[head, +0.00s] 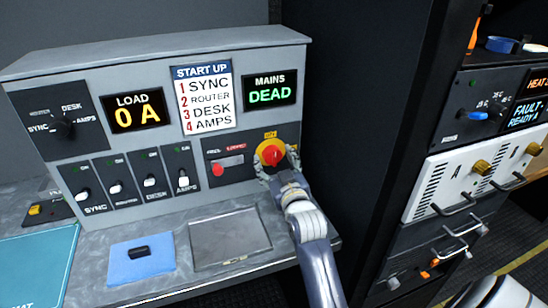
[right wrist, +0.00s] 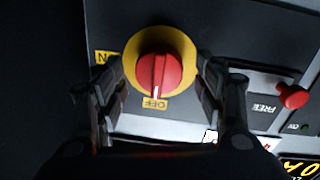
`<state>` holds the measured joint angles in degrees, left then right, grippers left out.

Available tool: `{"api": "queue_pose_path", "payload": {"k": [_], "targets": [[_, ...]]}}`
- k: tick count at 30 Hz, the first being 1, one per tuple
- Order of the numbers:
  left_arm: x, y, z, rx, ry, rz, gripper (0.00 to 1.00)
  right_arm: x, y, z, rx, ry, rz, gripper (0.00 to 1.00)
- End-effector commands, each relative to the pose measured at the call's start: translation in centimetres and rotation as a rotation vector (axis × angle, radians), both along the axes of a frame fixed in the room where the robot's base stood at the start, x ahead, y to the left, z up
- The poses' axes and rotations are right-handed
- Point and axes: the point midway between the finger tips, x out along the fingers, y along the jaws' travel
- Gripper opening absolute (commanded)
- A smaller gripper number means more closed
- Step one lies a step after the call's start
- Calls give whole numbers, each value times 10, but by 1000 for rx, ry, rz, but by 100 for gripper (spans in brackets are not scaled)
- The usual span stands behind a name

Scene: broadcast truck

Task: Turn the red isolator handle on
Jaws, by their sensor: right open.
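The red isolator handle (head: 272,156) sits on a round yellow plate (head: 262,148) at the right end of the grey panel. In the right wrist view the red handle (right wrist: 160,72) has its white mark lined up with the OFF label (right wrist: 155,102). The ON label (right wrist: 104,58), partly hidden, is at the left of the plate. My right gripper (head: 278,163) is at the handle. In the right wrist view its open fingers (right wrist: 160,88) stand on either side of the handle, with a gap to it on both sides. My left gripper is not in view.
The MAINS display (head: 270,91) reads DEAD and the LOAD display (head: 133,110) reads 0 A. A small red lever (head: 218,169) sits left of the isolator. Several switches line the panel's lower left. A dark equipment rack (head: 470,190) stands at the right.

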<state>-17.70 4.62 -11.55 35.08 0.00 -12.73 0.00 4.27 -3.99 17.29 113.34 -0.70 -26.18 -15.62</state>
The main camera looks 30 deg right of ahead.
Motion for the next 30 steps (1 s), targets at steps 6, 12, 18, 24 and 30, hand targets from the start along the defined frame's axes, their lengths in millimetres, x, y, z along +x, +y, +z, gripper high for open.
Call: {"api": "queue_pose_path", "payload": {"k": [6,12,18,24,30], "targets": [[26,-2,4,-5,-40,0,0,10,-4,0,0,0,0,64],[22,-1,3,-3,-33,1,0,10,-3,0,-1,0,0,64],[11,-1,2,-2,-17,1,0,10,-3,0,-1,0,0,27],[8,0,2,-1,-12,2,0,10,-3,0,1,1,0,19],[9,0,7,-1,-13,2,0,10,-3,1,30,-6,-1,19]]}}
